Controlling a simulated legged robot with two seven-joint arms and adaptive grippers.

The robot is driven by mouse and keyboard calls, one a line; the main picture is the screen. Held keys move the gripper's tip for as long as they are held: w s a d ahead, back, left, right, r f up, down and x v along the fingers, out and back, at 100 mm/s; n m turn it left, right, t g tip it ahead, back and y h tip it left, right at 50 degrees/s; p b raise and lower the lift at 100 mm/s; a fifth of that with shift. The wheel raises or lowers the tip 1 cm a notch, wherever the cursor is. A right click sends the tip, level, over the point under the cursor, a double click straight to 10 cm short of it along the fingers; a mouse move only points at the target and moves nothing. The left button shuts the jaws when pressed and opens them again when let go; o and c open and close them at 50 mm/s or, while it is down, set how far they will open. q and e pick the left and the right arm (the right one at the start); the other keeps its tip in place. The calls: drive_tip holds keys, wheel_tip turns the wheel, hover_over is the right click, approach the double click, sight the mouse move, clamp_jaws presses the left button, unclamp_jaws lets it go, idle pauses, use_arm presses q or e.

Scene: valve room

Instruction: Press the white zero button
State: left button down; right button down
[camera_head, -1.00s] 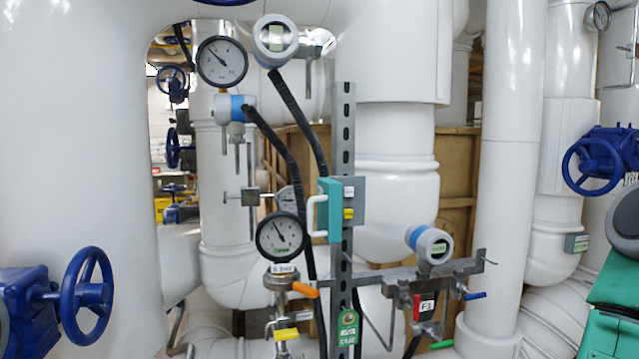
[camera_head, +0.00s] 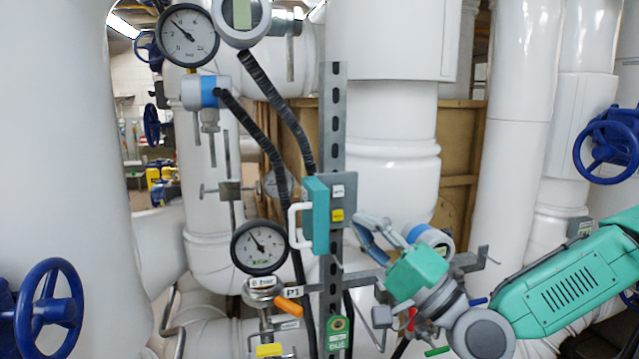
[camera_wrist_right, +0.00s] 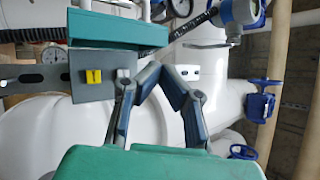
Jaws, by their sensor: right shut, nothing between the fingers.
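The white button (camera_head: 338,191) sits on a grey plate (camera_head: 349,178) beside a teal box (camera_head: 315,215) with a white handle, on an upright metal rail. A yellow button (camera_head: 337,215) is just below it. My right gripper (camera_head: 362,222) is shut and empty, to the right of and a little below the buttons, apart from the white one. In the right wrist view the gripper (camera_wrist_right: 157,68) shows in front of the plate; the yellow button (camera_wrist_right: 93,76) is clear, and the white button (camera_wrist_right: 123,75) is close beside a finger and partly hidden. My left gripper is out of view.
A pressure gauge (camera_head: 259,247) and an orange lever (camera_head: 289,305) are left of the rail. A grey-blue transmitter (camera_head: 431,238) is behind my right gripper. Black hoses (camera_head: 277,110) run down to the rail. White pipes and blue valve wheels (camera_head: 50,308) surround the area.

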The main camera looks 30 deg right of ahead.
sight(338, 191)
drive_tip(key=w, duration=0.2)
drive_tip(key=w+d+b, duration=0.1)
drive_tip(key=w, duration=0.2)
drive_tip(key=w+d+r+b, duration=0.1)
drive_tip(key=w, duration=0.2)
drive_tip(key=shift+w+d, duration=0.1)
drive_tip(key=shift+d, duration=0.1)
drive_tip(key=shift+w+a+r, duration=0.1)
drive_tip(key=shift+w+a, duration=0.05)
drive_tip(key=shift+w, duration=0.1)
idle(0.3)
drive_tip(key=shift+d, duration=0.25)
drive_tip(key=shift+a, duration=0.15)
idle(0.5)
drive_tip(key=shift+w, duration=0.15)
idle(0.3)
drive_tip(key=shift+w, duration=0.2)
